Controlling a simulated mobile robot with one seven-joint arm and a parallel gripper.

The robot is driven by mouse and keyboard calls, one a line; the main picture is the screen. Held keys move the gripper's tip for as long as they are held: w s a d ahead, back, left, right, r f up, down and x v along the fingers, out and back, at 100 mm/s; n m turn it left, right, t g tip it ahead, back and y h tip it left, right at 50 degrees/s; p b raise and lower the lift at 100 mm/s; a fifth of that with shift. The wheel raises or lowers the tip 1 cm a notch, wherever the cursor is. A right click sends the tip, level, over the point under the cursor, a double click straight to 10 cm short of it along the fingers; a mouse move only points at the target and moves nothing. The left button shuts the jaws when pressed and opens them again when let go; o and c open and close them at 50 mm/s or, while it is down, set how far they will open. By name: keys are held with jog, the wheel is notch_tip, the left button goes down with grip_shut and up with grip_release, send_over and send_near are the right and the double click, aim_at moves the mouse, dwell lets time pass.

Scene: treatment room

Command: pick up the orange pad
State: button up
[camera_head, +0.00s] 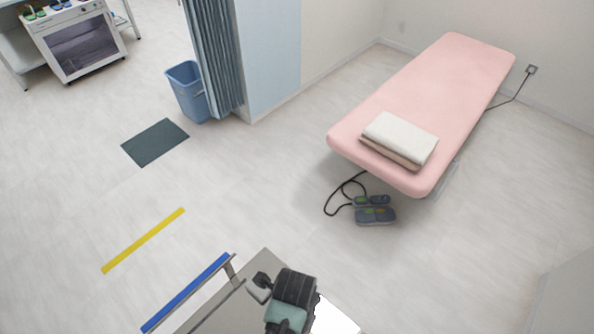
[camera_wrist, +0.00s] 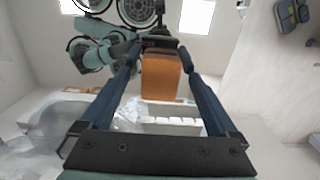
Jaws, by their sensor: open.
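An orange block-like thing (camera_wrist: 160,76), which looks like the orange pad, shows in the wrist view between the two dark blue fingers of my gripper (camera_wrist: 161,50), near their tips. The fingers stand apart, one on each side of it. I cannot tell whether they touch it or whether it lies beyond them. A dark part borders its upper edge. In the head view no orange thing shows, and my dark and teal arm part at the bottom hides part of the grey surface there.
A grey surface (camera_head: 235,310) with a blue-edged rail (camera_head: 187,292) is at the bottom. A pink treatment bed (camera_head: 440,95) with folded towels (camera_head: 400,138) stands at right, a foot pedal (camera_head: 375,215) with a looped cable on the floor beside it. A blue bin (camera_head: 187,92) stands farther left. Open floor lies between.

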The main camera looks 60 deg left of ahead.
jog(key=c, duration=1.4)
notch_tip(320, 180, up, 10)
